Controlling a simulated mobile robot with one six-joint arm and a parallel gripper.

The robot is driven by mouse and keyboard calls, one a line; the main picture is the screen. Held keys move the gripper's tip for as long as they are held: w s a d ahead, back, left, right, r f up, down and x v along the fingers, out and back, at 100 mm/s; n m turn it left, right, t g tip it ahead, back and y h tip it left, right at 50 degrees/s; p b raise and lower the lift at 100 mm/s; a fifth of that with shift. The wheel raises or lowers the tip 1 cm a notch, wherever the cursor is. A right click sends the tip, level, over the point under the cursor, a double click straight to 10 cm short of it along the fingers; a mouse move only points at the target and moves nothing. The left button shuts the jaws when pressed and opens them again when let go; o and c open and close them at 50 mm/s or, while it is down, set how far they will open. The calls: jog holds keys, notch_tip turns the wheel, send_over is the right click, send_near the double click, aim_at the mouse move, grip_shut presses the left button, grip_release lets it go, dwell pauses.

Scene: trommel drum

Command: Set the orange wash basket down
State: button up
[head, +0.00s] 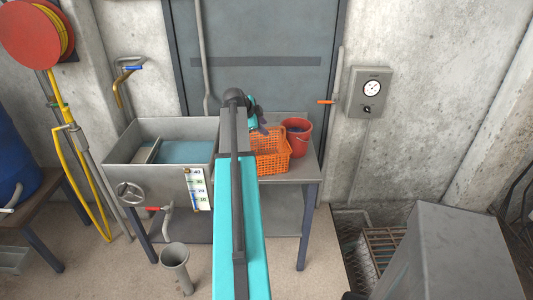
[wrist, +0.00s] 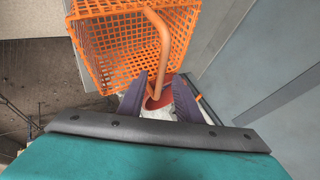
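The orange wash basket (head: 273,162) is an open-mesh basket. In the head view it appears to stand upright on the grey bench (head: 302,170), right of the sink and partly hidden by my arm. My gripper (head: 258,120) is at its back left, over the basket's top. In the wrist view the basket (wrist: 110,52) fills the top, with its bent handle (wrist: 164,50) running down toward my gripper (wrist: 159,78). The two dark fingers are spread, one on each side of the handle, with gaps visible. Whether the handle lies fully between them in depth is unclear.
A red bucket (head: 299,140) stands close right of the basket. A grey sink (head: 130,150) with a handwheel (head: 131,194) adjoins on the left. A grey door (head: 270,50) is behind. The front right of the bench is bare.

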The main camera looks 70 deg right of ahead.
jog(key=shift+p+x, duration=0.65)
jog(key=shift+x, duration=1.2)
grip_shut()
dwell(0.4)
